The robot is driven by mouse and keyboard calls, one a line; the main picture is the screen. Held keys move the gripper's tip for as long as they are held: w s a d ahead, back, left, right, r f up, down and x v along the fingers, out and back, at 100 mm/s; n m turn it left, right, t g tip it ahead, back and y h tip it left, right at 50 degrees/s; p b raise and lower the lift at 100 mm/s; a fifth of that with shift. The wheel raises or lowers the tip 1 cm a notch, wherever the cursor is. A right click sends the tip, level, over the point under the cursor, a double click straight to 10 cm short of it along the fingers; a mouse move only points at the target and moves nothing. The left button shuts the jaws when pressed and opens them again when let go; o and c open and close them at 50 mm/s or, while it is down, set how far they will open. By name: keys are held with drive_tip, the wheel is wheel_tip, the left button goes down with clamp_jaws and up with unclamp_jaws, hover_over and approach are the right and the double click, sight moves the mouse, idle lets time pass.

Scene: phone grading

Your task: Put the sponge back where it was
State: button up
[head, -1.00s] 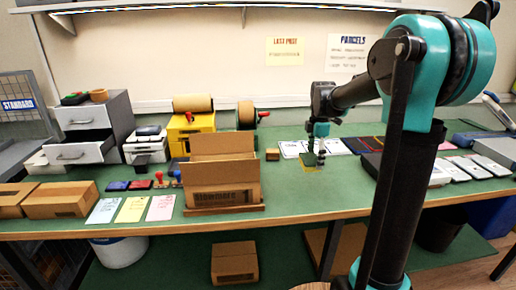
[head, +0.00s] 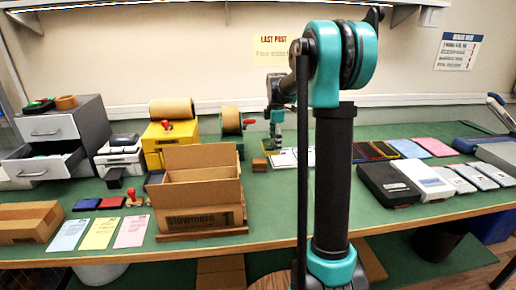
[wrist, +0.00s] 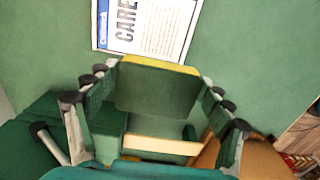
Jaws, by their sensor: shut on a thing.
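The sponge (wrist: 155,88), a dark green block with a yellow edge, is between the fingers of my gripper (wrist: 158,105) in the wrist view. My gripper is shut on it from both sides. In the head view my gripper (head: 275,142) is over the back of the green bench, right of the green tape dispenser (head: 231,126) and close to the small brown block (head: 260,164). The sponge is too small to make out clearly there. I cannot tell its exact height above the bench.
A printed sheet (wrist: 145,28) lies on the bench beyond the sponge in the wrist view. An open cardboard box (head: 202,193) stands front left of my gripper. Coloured sheets (head: 100,233) lie left of the box. A black device (head: 388,184) and several paler ones lie to the right.

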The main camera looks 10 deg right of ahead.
hover_over(259, 154)
drive_tip(key=shift+s+d+f, duration=0.1)
drive_tip(key=shift+d+f, duration=0.1)
drive_tip(key=shift+f, duration=0.8)
drive_tip(key=shift+a+f, duration=0.1)
drive_tip(key=shift+f, duration=2.4)
drive_tip(key=o, duration=1.2)
drive_tip(key=shift+f, duration=0.1)
wheel_tip(259, 154, up, 12)
drive_tip(key=shift+r, duration=0.15)
